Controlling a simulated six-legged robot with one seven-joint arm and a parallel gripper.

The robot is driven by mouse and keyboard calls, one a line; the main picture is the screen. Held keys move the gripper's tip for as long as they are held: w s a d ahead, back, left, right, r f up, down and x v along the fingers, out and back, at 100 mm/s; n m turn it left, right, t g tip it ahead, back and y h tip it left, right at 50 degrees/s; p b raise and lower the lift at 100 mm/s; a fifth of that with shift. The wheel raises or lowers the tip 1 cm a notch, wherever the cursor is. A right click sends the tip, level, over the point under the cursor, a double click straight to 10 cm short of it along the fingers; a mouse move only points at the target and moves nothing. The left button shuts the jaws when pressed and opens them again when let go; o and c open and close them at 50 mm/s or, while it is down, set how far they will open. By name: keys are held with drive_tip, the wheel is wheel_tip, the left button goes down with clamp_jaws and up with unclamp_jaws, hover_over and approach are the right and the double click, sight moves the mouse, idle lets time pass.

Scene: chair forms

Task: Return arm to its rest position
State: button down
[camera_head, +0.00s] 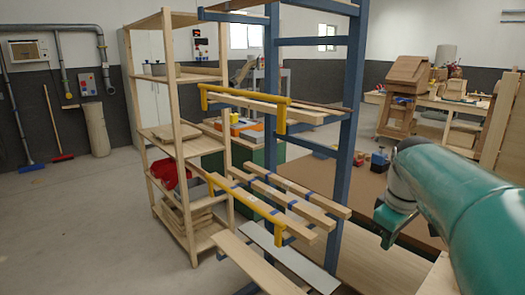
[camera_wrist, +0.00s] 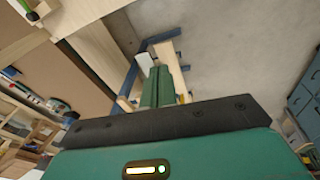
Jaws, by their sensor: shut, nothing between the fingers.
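My teal arm reaches in from the right edge of the head view, in front of the brown board and beside the blue rack. In the wrist view my gripper (camera_wrist: 158,72) shows as two green fingers close together, shut and empty. Beyond the fingertips are pale wooden slats, blue frame bars and the grey floor. The fingers touch nothing that I can make out.
A blue rack (camera_head: 355,85) with yellow rails (camera_head: 244,96) and wooden slats (camera_head: 298,189) stands left of my arm. A wooden shelf (camera_head: 178,133) is beside it. A workbench (camera_head: 437,102) stands at the back right. Open floor (camera_head: 70,230) lies at the left.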

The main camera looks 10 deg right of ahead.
drive_tip(key=s+a+f+m+t, duration=0.1)
drive_tip(key=s+a+f+m, duration=0.1)
drive_tip(key=s+a, duration=0.5)
drive_tip(key=s+a+f+m+t, duration=0.2)
drive_tip(key=s+a+f, duration=0.3)
drive_tip(key=a, duration=0.5)
drive_tip(key=shift+s+a+m+y, duration=0.4)
drive_tip(key=shift+s+m, duration=0.3)
drive_tip(key=shift+s, duration=0.35)
drive_tip(key=shift+d, duration=0.1)
